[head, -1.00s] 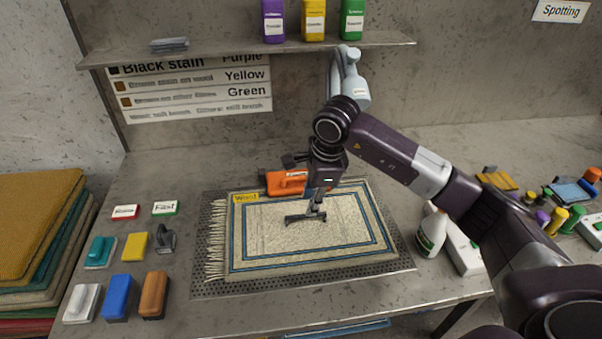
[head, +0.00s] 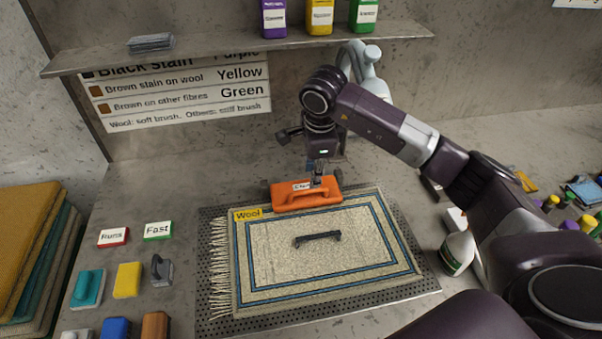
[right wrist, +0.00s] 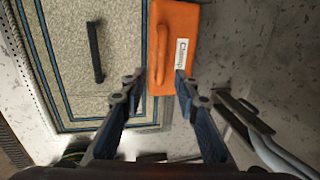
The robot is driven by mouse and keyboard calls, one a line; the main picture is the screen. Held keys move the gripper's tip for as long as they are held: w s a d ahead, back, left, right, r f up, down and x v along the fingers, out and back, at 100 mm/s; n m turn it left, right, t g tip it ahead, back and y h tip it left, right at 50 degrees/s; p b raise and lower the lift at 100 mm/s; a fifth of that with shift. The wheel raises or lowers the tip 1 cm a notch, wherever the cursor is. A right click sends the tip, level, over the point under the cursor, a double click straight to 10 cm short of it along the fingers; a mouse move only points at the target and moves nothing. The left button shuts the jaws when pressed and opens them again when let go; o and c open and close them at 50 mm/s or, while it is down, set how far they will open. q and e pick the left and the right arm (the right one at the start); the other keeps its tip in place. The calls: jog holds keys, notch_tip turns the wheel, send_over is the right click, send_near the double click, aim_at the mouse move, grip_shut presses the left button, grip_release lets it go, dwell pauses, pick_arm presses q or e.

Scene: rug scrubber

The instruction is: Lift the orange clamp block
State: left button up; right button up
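The orange clamp block (head: 293,196) lies at the back edge of the rug, below the wall sign. Its label shows in both views, and in the right wrist view the block (right wrist: 178,40) has a raised orange handle along it. My right gripper (head: 319,180) is over the right part of the block. In the right wrist view my right gripper's fingers (right wrist: 162,80) are apart, one on each side of the handle's near end, with nothing gripped between them. Whether a finger touches the block is unclear. My left gripper is not in view.
The rug (head: 285,265), tagged Wool, lies on a perforated plate with a dark bar handle (head: 318,239) on it. Brushes and sponges (head: 127,280) are at left. A spray bottle (head: 458,252) stands at right. A shelf (head: 215,50) with bottles hangs above.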

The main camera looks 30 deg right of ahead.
aim_at(310, 191)
jog(key=f, duration=0.1)
jog(key=f+p, duration=0.2)
jog(key=shift+w+d+f, duration=0.1)
jog(key=shift+w+f, duration=0.2)
jog(key=f, duration=0.1)
jog(key=w+f, duration=0.1)
jog(key=f, duration=0.1)
jog(key=shift+w+f+p, duration=0.1)
jog(key=shift+f+p, duration=0.05)
jog(key=shift+p, duration=0.25)
jog(key=shift+d+f, duration=0.1)
jog(key=shift+f, duration=0.15)
jog(key=c, duration=0.8)
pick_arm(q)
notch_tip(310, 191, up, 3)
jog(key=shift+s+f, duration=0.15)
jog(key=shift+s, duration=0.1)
